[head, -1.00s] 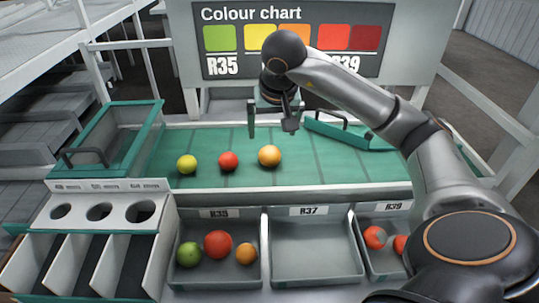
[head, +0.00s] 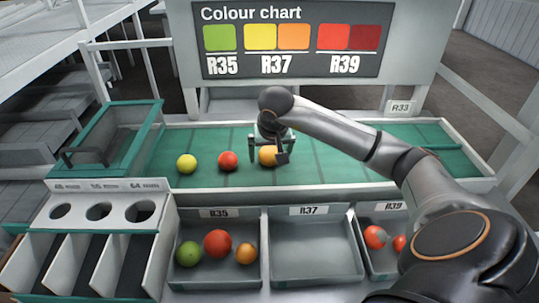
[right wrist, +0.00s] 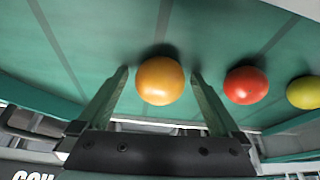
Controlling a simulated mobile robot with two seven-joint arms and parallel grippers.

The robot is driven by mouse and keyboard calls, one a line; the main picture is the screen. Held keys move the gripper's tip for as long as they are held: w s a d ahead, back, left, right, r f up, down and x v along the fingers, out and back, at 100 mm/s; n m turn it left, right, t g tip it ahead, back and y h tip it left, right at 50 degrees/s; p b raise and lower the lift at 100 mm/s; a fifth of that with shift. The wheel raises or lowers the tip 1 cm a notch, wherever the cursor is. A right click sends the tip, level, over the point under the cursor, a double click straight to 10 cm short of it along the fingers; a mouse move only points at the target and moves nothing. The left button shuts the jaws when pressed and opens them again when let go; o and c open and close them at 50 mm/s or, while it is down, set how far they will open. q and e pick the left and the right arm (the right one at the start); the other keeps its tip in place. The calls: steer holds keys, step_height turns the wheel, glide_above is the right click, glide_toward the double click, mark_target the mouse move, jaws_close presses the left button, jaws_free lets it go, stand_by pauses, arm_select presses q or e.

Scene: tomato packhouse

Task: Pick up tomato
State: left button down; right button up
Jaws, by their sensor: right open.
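An orange-yellow tomato (head: 267,156) sits on the green belt (head: 335,165), the rightmost of three tomatoes there. A red tomato (head: 228,161) and a yellow tomato (head: 187,163) lie to its left. My right gripper (head: 268,150) is open and low over the orange-yellow tomato, with a finger on each side. In the right wrist view the orange-yellow tomato (right wrist: 160,81) lies between the two spread fingertips, with a gap on both sides. The red tomato (right wrist: 246,85) is outside the fingers. My left gripper is not in view.
In front of the belt, the left bin (head: 216,284) holds three tomatoes, the R37 bin (head: 315,277) is empty, and the R39 bin (head: 357,230) holds red ones. A sizing plate with holes (head: 160,190) and a green-rimmed tray (head: 160,106) stand left. A colour chart (head: 215,70) stands behind.

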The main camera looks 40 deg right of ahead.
steer(key=c, duration=0.8)
steer(key=shift+c, duration=0.3)
steer(key=shift+r, duration=0.15)
